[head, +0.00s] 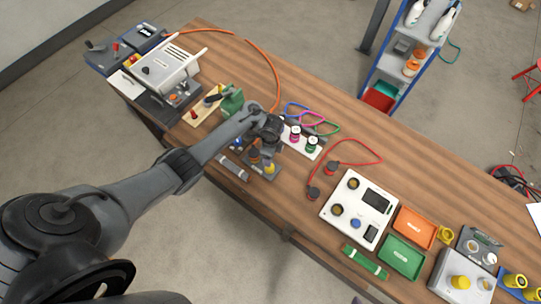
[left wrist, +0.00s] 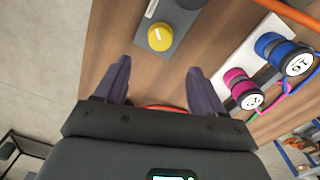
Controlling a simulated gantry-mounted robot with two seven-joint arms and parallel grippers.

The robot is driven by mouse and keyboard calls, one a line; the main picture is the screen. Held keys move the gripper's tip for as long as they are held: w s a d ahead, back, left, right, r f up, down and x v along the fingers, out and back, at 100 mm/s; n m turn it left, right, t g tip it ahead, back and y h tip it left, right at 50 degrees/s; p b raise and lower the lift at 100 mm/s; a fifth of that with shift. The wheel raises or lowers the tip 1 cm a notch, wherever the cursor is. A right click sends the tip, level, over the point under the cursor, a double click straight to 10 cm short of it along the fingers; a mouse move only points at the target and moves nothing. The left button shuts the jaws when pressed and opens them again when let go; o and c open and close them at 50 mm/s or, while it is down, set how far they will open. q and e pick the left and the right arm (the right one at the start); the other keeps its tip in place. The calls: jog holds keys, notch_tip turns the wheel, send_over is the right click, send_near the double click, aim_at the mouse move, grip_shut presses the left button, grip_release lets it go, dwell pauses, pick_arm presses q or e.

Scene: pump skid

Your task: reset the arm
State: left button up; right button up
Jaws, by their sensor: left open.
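My left arm reaches in from the left in the head view, and its gripper (head: 262,155) hangs over the near edge of the wooden bench. In the left wrist view the two dark fingers stand wide apart, and the gripper (left wrist: 158,70) is open with nothing between the fingers but bare wood. A yellow knob on a grey plate (left wrist: 160,37) lies beyond the fingertips. It also shows beside the gripper in the head view (head: 269,168). My right gripper is in neither view.
A white plate with pink (left wrist: 239,88) and blue (left wrist: 288,55) connectors sits right of the fingers. A white control panel (head: 357,205), an orange tray (head: 414,228) and a green tray (head: 402,257) stand further right. A white-topped machine (head: 165,68) stands at the upper left.

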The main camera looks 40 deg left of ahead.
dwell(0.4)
pick_arm(q)
jog(key=s+f, duration=0.2)
jog(key=s, duration=0.2)
jog(key=s+d+f+g+p, duration=0.1)
jog(key=s+f, duration=0.1)
jog(key=s, duration=0.2)
jog(key=s+d+f+g, duration=0.1)
jog(key=s+f, duration=0.2)
jog(key=s, duration=0.1)
jog(key=shift+s+d+p, duration=0.15)
jog(key=shift+s+p, duration=0.15)
jog(key=shift+s, duration=0.05)
jog(key=s+d+p, duration=0.2)
jog(key=s+d, duration=0.5)
jog(key=s, duration=0.4)
jog(key=s+d+r+n+t+p, duration=0.2)
jog(key=s+d+r+n, duration=0.15)
jog(key=r, duration=0.55)
jog(key=w+a+r+n+t, duration=0.1)
jog(key=r+n, duration=0.3)
jog(key=r, duration=0.7)
jog(key=w+a+r+n+t, duration=0.2)
jog(key=w+r+n+t, duration=0.1)
jog(key=r, duration=0.8)
jog(key=shift+w+n, duration=0.35)
